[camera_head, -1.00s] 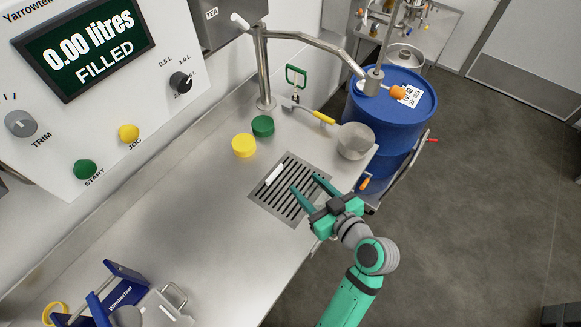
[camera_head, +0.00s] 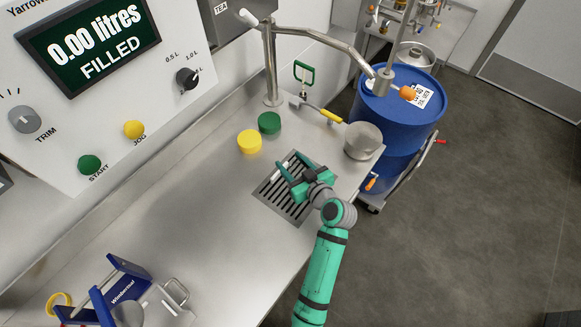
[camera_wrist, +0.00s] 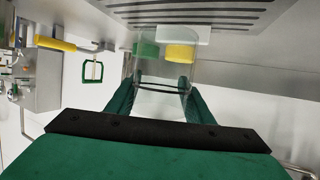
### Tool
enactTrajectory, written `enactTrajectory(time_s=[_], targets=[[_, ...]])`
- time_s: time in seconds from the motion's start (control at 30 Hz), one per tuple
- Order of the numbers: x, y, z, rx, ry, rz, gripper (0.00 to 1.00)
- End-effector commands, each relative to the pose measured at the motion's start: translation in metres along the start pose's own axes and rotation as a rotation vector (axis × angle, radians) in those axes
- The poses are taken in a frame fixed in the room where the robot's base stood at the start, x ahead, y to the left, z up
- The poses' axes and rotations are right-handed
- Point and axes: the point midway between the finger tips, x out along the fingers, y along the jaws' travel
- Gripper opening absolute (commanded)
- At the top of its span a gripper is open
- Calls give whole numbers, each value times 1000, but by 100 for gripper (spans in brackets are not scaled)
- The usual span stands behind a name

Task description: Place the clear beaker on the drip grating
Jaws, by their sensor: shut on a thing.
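The clear beaker (camera_wrist: 160,78) shows faintly in the wrist view as a see-through shape between the two green fingers. My gripper (camera_wrist: 162,100) is shut on it; in the head view my gripper (camera_head: 297,170) is over the far part of the drip grating. The beaker's outline can hardly be made out in the head view. The drip grating (camera_head: 272,202) is a dark slotted panel set in the steel counter, and its slots also show at the top of the wrist view (camera_wrist: 200,18). I cannot tell whether the beaker touches the grating.
A yellow lid (camera_head: 250,141) and a green lid (camera_head: 269,122) lie left of the grating. A bent steel pipe (camera_head: 320,37) reaches overhead.

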Motion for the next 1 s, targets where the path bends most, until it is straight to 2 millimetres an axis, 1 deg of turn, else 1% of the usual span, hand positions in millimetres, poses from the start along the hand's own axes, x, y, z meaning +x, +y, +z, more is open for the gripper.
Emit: enactTrajectory(time_s=[0.2,0.4,0.43,0.8,0.83,0.87,0.9,1.0], targets=[[11,1,6,1,0,1,25],[20,1,32,3,-1,0,25],[21,1,34,2,0,1,25],[22,1,37,1,1,1,25],[22,1,37,1,1,1,52],[22,1,37,0,1,1,59],[22,1,37,0,1,1,66],[22,1,37,0,1,1,66]])
